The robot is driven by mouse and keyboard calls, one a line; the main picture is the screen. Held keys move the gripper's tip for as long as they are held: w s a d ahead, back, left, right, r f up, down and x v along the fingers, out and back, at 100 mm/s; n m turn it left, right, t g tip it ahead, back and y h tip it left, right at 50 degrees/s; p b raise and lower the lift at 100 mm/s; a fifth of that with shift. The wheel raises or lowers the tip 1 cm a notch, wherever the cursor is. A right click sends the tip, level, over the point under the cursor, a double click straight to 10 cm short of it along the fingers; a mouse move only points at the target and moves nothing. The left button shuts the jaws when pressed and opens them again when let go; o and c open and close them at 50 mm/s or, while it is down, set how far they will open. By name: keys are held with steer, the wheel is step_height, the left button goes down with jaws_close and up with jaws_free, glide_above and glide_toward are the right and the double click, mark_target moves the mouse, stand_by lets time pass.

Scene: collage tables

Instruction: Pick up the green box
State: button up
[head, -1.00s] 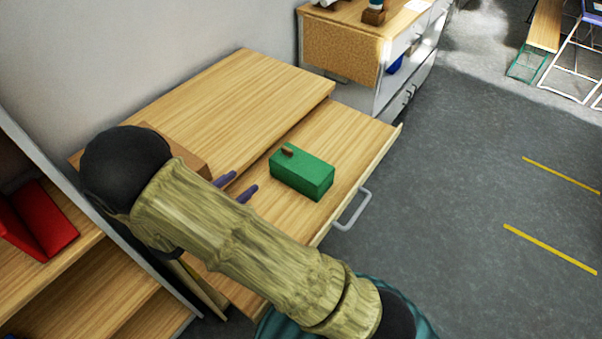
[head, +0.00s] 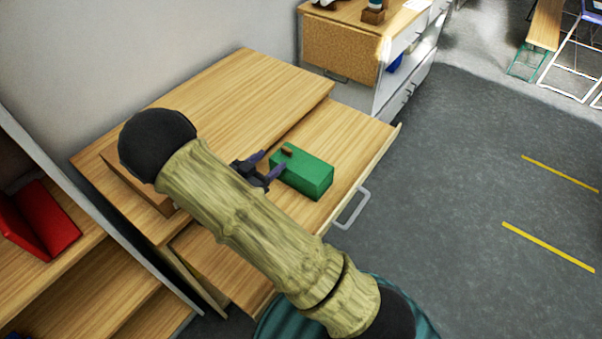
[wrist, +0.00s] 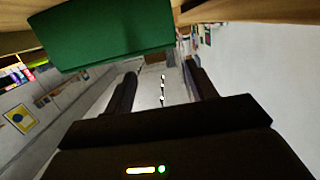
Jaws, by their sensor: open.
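In the wrist view the green box (wrist: 105,30) fills the upper left, beyond and above the dark open fingers (wrist: 160,85). Nothing shows between the fingers but the distant room.
The desk top (head: 235,85) is clear behind the drawer, apart from a wooden block (head: 135,180) near my arm. A metal handle (head: 350,208) sticks out from the drawer front. A red object (head: 40,220) is on the left shelf. Grey floor (head: 460,200) is open at right.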

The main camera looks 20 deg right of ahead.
mark_target(285, 152)
steer(key=x, duration=0.2)
steer(key=p+x, duration=0.1)
steer(key=x, duration=0.2)
steer(key=shift+s+d+f, duration=0.25)
steer(key=shift+d, duration=0.1)
steer(key=shift+c, duration=0.3)
jaws_close()
steer(key=shift+r, duration=0.1)
step_height(285, 152, up, 10)
stand_by(0.4)
stand_by(0.4)
